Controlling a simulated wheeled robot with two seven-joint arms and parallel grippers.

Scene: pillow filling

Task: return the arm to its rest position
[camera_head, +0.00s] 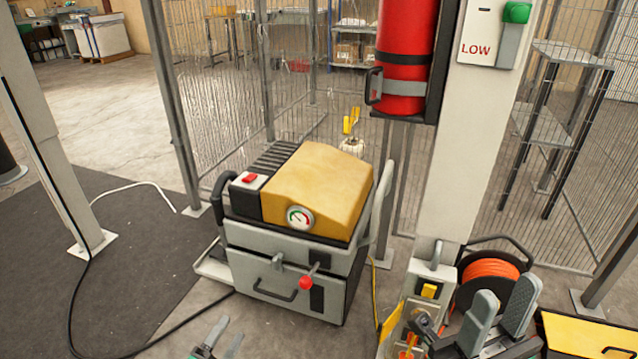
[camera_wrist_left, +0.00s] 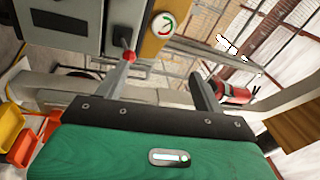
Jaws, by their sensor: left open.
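My left gripper (camera_head: 222,337) is at the bottom edge of the head view, left of centre, its two grey fingers apart and empty. In the left wrist view its fingers (camera_wrist_left: 160,90) stand wide apart above a dark bracket and green body, with nothing between them. The gripper is in front of the grey and yellow machine (camera_head: 318,185). My right gripper (camera_head: 502,305) appears at the lower right of the head view, with two thick grey fingers apart and nothing seen between them. Most of both arms is out of view.
The machine's red-knobbed lever (camera_head: 306,283) sticks out towards me. A cable reel (camera_head: 490,272) and a switch box (camera_head: 420,290) stand at the lower right. A post (camera_head: 474,130) carries a fire extinguisher (camera_head: 403,55).

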